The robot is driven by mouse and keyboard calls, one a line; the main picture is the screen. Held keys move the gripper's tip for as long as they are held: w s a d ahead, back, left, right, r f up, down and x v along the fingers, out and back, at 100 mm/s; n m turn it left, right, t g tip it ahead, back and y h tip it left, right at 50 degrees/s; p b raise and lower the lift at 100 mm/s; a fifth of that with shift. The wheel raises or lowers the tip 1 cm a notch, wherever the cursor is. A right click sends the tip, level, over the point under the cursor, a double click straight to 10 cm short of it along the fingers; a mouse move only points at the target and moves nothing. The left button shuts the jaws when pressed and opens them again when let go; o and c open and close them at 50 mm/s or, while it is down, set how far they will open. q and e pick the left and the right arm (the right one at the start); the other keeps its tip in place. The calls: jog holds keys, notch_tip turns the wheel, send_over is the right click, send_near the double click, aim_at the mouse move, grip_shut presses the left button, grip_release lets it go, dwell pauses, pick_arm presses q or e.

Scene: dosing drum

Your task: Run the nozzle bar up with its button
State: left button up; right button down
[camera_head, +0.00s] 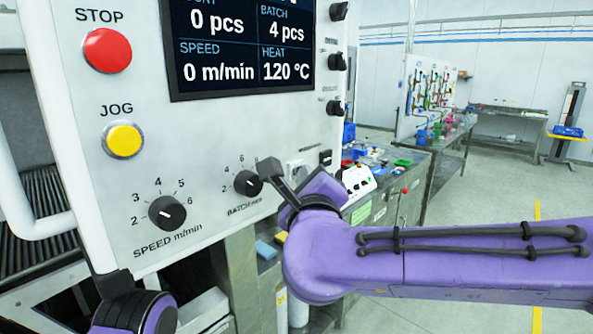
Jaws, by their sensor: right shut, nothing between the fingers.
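The white control panel (220,120) fills the left of the head view. No button with a readable nozzle bar label shows, and I cannot make out the nozzle bar. A small pale switch (295,167) and a small black control (325,157) sit at the panel's lower right; the label above them is too small to read. My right gripper (269,168) is shut and empty in front of the panel, just right of the batch knob (247,183). I cannot tell whether it touches the panel. My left gripper (112,284) shows only partly at the bottom left, below the panel.
The panel has a red STOP button (107,50), a yellow JOG button (123,139), a speed knob (167,213) and a display (242,45) reading speed 0 and heat 120 °C. Black knobs (336,61) line its right edge. A cluttered bench (405,165) stands behind; floor is clear at right.

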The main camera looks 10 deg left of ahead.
jog(key=shift+w+a, duration=0.1)
jog(key=shift+a, duration=0.05)
dwell(0.6)
jog(key=shift+s+d+b, duration=0.35)
jog(key=shift+s+d, duration=0.15)
jog(key=shift+d, duration=0.15)
jog(key=shift+s+d+b, duration=0.4)
jog(key=shift+s+d, duration=0.35)
jog(key=shift+d, duration=0.25)
jog(key=shift+s+d+b, duration=0.35)
jog(key=shift+s+d, duration=0.35)
jog(key=shift+d, duration=0.3)
